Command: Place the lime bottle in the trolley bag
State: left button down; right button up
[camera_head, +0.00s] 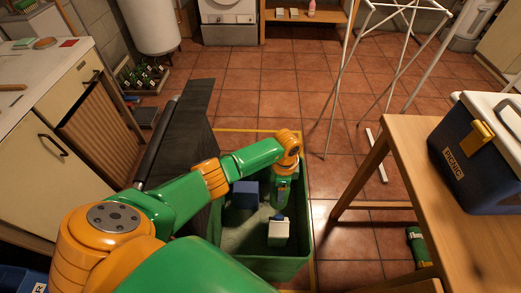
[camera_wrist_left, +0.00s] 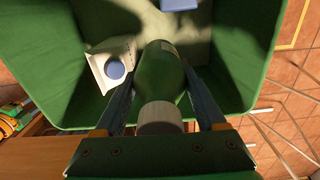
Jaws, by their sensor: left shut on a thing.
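The trolley bag (camera_head: 280,268) is a deep green open-topped container with a dark panel beside it. My left gripper (camera_head: 281,207) reaches down into its opening. In the left wrist view the gripper (camera_wrist_left: 163,105) is shut on the lime bottle (camera_wrist_left: 160,72), a green bottle with a pale cap (camera_wrist_left: 160,118). The cap is nearest the camera, and the bottle points down into the bag (camera_wrist_left: 233,65). I cannot tell whether its base touches the floor of the bag. A green and orange part of my right arm shows under the wooden table; its fingers are not clear.
Inside the bag are a white item with a blue cap (camera_head: 278,233) and a blue box (camera_head: 245,194). A wooden table (camera_head: 410,150) with a blue cooler (camera_head: 475,155) stands at right. A white drying rack (camera_head: 350,75) stands behind. A counter (camera_head: 45,110) is at left.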

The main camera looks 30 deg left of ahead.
pick_arm(q)
jog(key=shift+n, duration=0.3)
notch_tip(320, 180, down, 11)
jog(key=b, duration=1)
jog(key=shift+r+b, duration=0.1)
jog(key=shift+b, duration=0.25)
jog(key=shift+r+p, duration=0.3)
jog(key=shift+r, duration=0.05)
jog(key=shift+f, duration=0.15)
grip_release()
notch_tip(320, 180, up, 12)
jog(key=p, duration=1.2)
